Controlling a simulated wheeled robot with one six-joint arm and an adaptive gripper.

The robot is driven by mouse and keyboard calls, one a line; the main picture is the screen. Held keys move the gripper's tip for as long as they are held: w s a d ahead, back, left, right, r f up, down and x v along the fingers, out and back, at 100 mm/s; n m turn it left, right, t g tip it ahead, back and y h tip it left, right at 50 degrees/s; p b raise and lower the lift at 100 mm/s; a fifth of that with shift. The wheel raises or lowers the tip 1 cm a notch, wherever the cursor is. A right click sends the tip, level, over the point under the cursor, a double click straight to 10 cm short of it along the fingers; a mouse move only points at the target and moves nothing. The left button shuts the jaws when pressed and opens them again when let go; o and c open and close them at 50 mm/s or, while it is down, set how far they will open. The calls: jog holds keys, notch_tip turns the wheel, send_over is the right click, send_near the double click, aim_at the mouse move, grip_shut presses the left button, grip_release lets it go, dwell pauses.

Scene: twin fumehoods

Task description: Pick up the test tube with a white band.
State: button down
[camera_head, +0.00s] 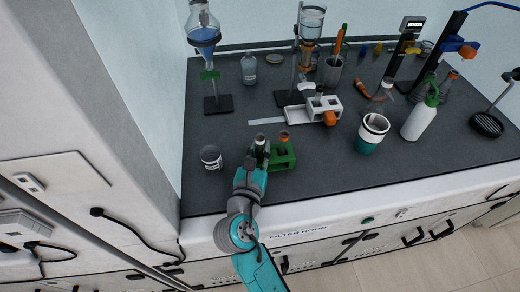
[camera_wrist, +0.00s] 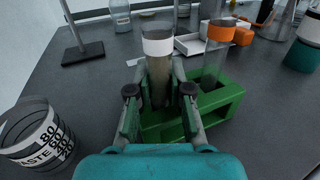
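The test tube with a white band (camera_wrist: 158,46) stands upright between the two fingers of my gripper (camera_wrist: 159,80) in the wrist view. Its lower part looks murky, and its bottom end is hidden low between the fingers. The fingers are close on both sides of the tube; I cannot tell whether they touch it. A green rack (camera_wrist: 222,104) is just behind and to the right. A tube with an orange band (camera_wrist: 221,32) stands in it. In the head view, my gripper (camera_head: 259,158) is at the rack's left side (camera_head: 283,162), with the white-banded tube's top (camera_head: 260,138) beyond it.
A waste cup (camera_wrist: 38,138) stands to the left, apart from my gripper. A white tray (camera_head: 302,113) with an orange item is behind the rack. A teal-based white cup (camera_head: 371,134) and a white bottle (camera_head: 418,123) stand to the right.

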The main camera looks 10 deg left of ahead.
aim_at(259, 137)
jog(key=shift+r, duration=0.1)
notch_tip(259, 137, up, 9)
jog(key=shift+r, duration=0.4)
jog(key=shift+a, duration=0.1)
